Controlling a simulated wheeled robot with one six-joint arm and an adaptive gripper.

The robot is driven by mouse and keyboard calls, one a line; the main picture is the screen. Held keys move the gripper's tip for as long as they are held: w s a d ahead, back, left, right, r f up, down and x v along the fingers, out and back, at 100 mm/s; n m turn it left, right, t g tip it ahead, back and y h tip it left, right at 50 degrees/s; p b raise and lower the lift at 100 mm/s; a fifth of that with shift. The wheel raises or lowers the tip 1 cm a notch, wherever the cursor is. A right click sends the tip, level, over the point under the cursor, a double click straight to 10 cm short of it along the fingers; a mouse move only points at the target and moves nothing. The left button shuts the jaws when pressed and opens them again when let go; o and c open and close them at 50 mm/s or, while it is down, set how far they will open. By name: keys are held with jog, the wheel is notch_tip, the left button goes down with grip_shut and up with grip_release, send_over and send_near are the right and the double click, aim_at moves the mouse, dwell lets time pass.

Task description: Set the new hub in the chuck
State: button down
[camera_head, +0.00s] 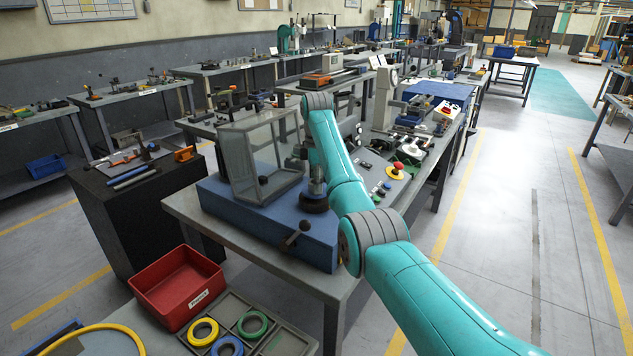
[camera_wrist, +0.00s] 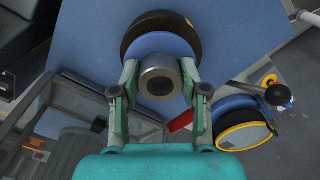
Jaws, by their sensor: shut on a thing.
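The hub (camera_wrist: 160,82), a short grey metal cylinder with a dark bore, is between the fingertips of my gripper (camera_wrist: 159,76) in the wrist view. The fingers press on it from both sides. Behind it in that view is a blue disc, with a dark round chuck (camera_wrist: 150,21) beyond. Whether the hub touches the chuck cannot be told. In the head view the dark chuck (camera_head: 315,203) sits on the blue press base (camera_head: 262,225). My gripper (camera_head: 313,172) hangs above it, largely hidden by my arm; the hub cannot be made out there.
A clear guard (camera_head: 262,155) stands left of the chuck, close to my gripper. A black-knobbed lever (camera_head: 299,234) is at the base's front. A red bin (camera_head: 178,285) and a tray of coloured rings (camera_head: 236,318) are nearer. Control buttons (camera_head: 397,170) lie to the right.

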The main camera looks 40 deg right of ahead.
jog(key=shift+f, duration=0.7)
jog(key=c, duration=0.5)
grip_release()
dwell(0.4)
